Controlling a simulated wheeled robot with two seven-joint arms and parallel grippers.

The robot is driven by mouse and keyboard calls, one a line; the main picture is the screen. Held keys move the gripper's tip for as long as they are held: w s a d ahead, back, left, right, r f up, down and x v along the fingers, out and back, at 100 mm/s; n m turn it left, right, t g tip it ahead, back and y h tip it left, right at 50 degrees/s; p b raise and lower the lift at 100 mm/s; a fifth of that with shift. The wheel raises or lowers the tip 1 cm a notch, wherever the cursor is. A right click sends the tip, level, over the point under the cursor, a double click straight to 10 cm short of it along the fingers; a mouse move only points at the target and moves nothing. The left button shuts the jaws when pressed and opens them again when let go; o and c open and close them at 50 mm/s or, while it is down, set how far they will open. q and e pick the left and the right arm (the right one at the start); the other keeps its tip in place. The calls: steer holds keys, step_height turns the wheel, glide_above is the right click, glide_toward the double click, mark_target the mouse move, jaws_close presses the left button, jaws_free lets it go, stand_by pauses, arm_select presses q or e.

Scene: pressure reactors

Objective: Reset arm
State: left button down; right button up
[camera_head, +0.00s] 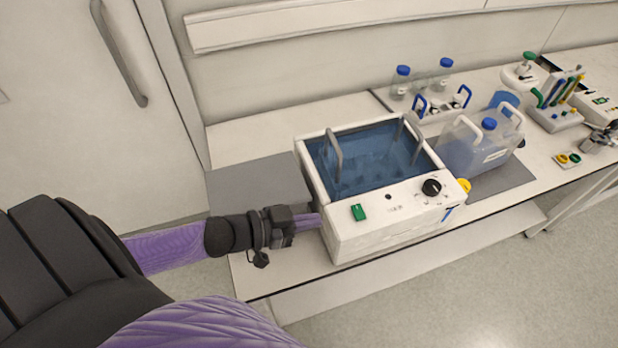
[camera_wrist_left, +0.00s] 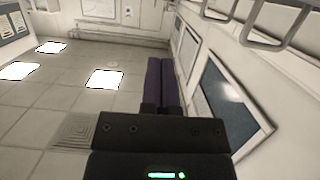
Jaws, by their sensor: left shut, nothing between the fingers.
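My left gripper (camera_head: 308,221) comes in from the left in the head view. Its purple fingers are shut and empty, at the left front corner of a white water bath (camera_head: 392,218). I cannot tell whether the fingertips touch the bath's wall. In the left wrist view the shut fingers (camera_wrist_left: 163,82) point away from the camera, with a blue panel or window to their right. The bath holds blue water and has grey handles, a green switch and a black knob on its front. My right gripper is in neither view.
A grey mat (camera_head: 258,186) lies left of the bath. To its right stand a blue-filled jerrycan (camera_head: 478,150), blue-capped bottles (camera_head: 401,82) and a pipette rack (camera_head: 556,112). The bench's front edge runs below the bath. Open floor (camera_head: 480,300) lies in front.

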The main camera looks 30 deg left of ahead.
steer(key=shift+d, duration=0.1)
arm_select(q)
steer(key=s+d+r+n+g+y, duration=0.1)
steer(key=s+d+n+g+y, duration=0.1)
steer(key=s+n+g+y, duration=0.25)
steer(key=s+d+n+g+y, duration=0.1)
steer(key=s+d+g+y, duration=0.1)
steer(key=s+g+y, duration=0.4)
steer(key=s+f+h+b, duration=0.15)
steer(key=f+b, duration=0.25)
steer(key=f, duration=0.9)
steer(key=s+f+b, duration=0.3)
steer(key=f, duration=1)
steer(key=s+a+f+b, duration=0.3)
steer(key=s+f+b, duration=0.2)
steer(key=s+f, duration=0.8)
steer(key=shift+s+f+m+g+y, duration=0.15)
steer(key=shift+f+m+g+y, duration=0.25)
steer(key=shift+f, duration=0.45)
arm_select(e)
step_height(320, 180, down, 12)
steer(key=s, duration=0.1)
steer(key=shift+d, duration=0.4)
